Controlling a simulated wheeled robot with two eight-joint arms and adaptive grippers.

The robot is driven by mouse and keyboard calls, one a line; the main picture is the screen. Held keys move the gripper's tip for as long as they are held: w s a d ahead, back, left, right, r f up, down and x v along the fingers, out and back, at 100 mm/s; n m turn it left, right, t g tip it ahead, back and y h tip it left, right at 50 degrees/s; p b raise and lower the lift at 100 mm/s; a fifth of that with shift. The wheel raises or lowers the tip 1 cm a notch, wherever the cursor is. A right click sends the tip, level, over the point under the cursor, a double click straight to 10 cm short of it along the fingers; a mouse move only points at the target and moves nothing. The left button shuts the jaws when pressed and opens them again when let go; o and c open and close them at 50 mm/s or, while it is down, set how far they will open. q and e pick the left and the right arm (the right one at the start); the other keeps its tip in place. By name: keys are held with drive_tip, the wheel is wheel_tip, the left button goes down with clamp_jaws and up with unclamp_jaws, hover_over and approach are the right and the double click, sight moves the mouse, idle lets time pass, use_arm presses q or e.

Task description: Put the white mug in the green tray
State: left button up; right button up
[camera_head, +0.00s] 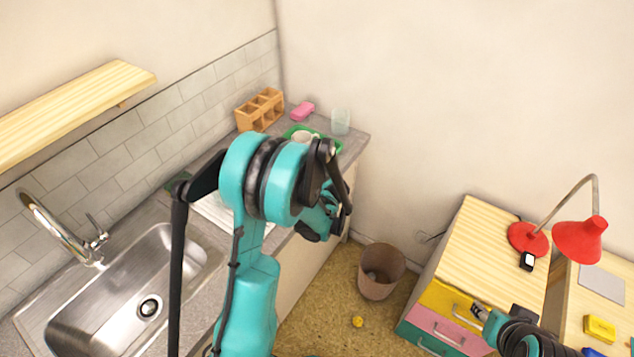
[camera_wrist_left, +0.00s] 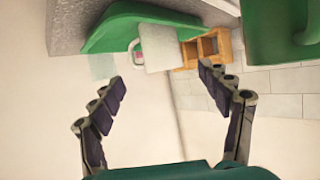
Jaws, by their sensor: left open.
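The white mug (camera_head: 301,137) shows in the green tray (camera_head: 333,144) at the far end of the counter, partly hidden by my left arm. In the left wrist view, which looks upside down, the pale mug (camera_wrist_left: 153,57) stands against the green tray (camera_wrist_left: 125,27). My left gripper (camera_head: 322,228) is beside the counter's front edge; its fingers (camera_wrist_left: 165,82) are spread apart with nothing between them. It is apart from the mug. My right gripper (camera_head: 478,311) is at the lower right near the drawers, too small to read.
A wooden organizer (camera_head: 260,109), pink sponge (camera_head: 303,111) and clear glass (camera_head: 341,121) stand near the tray. A green mug (camera_wrist_left: 278,32) is close to the left wrist camera. A sink (camera_head: 120,290) is at left, a bin (camera_head: 380,271) on the floor.

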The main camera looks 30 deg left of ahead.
use_arm(q)
drive_tip(key=s+d+r+m+h, duration=0.2)
drive_tip(key=s+d+m+h, duration=0.1)
drive_tip(key=s+d, duration=0.4)
drive_tip(key=s+d+r+m+g+h, duration=0.1)
drive_tip(key=s+d+r+m+h, duration=0.2)
drive_tip(key=s+d, duration=0.4)
drive_tip(key=s+d+r+m+g+h, duration=0.1)
drive_tip(key=s+d, duration=0.6)
drive_tip(key=s, duration=0.7)
drive_tip(key=shift+r+m+h, duration=0.65)
drive_tip(key=shift+m+h, duration=0.25)
drive_tip(key=shift+h, duration=0.2)
drive_tip(key=shift+s, duration=0.1)
